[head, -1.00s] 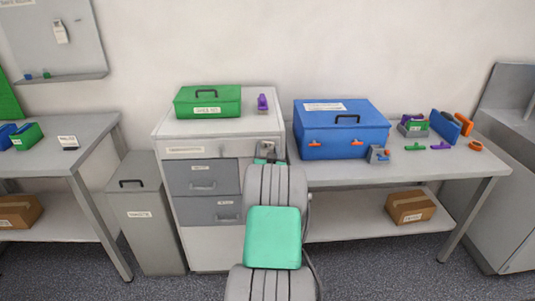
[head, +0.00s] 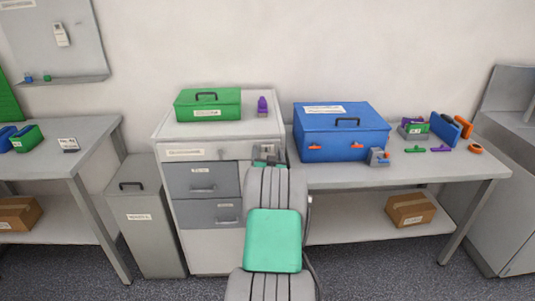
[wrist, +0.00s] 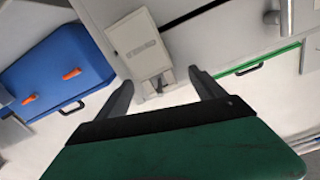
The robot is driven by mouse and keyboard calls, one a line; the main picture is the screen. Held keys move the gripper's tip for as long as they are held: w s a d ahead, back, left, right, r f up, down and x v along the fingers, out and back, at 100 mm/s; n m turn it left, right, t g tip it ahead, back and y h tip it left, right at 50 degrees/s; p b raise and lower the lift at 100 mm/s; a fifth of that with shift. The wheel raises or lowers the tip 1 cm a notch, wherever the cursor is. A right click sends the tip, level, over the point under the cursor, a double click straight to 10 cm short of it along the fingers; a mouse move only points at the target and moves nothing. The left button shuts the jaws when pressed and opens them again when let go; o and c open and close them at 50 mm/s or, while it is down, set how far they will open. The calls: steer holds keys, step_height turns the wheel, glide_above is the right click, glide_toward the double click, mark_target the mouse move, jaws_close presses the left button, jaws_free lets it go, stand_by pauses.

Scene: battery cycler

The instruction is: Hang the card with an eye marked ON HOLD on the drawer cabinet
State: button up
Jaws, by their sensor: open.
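The drawer cabinet (head: 215,252) is white with grey drawers and stands left of the blue box. My arm covers its right front edge. My gripper (head: 268,157) is small and partly hidden there in the head view. In the wrist view my gripper (wrist: 164,90) is open, its two dark fingers apart. A pale grey card (wrist: 140,46) with a label strip too small to read lies just beyond the fingers. Its narrow end, with a dark spot at the eye, shows between the fingertips, apart from both. I cannot tell for sure whether the eye is around a hook.
A green box (head: 208,104) and a purple item (head: 262,106) stand on the cabinet. A blue box (head: 342,130) stands on the right bench with several small coloured parts. A grey bin (head: 146,220) stands left of the cabinet. Another tag (head: 61,34) hangs on the wall panel.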

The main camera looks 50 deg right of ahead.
steer(key=b+v, duration=0.1)
steer(key=v, duration=0.7)
steer(key=s+a+f+n+g+y, duration=0.1)
steer(key=a+f+g+y, duration=0.15)
steer(key=f, duration=0.45)
steer(key=s+a+f+g+y, duration=0.1)
steer(key=a+f+y, duration=0.15)
steer(key=f, duration=0.45)
steer(key=s+a+f+g+y, duration=0.65)
steer(key=s+a+f, duration=0.35)
steer(key=s+a, duration=0.25)
steer(key=s+a+r+n+g+y, duration=0.15)
steer(key=a+r, duration=0.25)
steer(key=a, duration=0.4)
steer(key=s+a+r+n+g+y, duration=0.1)
steer(key=s+a+r+y, duration=0.15)
steer(key=a+r, duration=0.35)
steer(key=w+a+r+n+t, duration=0.1)
steer(key=w+a+r+n, duration=0.1)
steer(key=a, duration=0.4)
steer(key=w+a+r+n+t+h, duration=0.1)
steer(key=w+a+r+n, duration=0.2)
steer(key=a+r, duration=0.3)
steer(key=w+a+r+n+t+h, duration=0.1)
steer(key=w+a+r+n+t, duration=0.1)
steer(key=a, duration=0.5)
step_height(320, 180, up, 3)
steer(key=shift+w+r+n, duration=0.15)
steer(key=shift+w+n, duration=0.45)
steer(key=shift+n, duration=0.35)
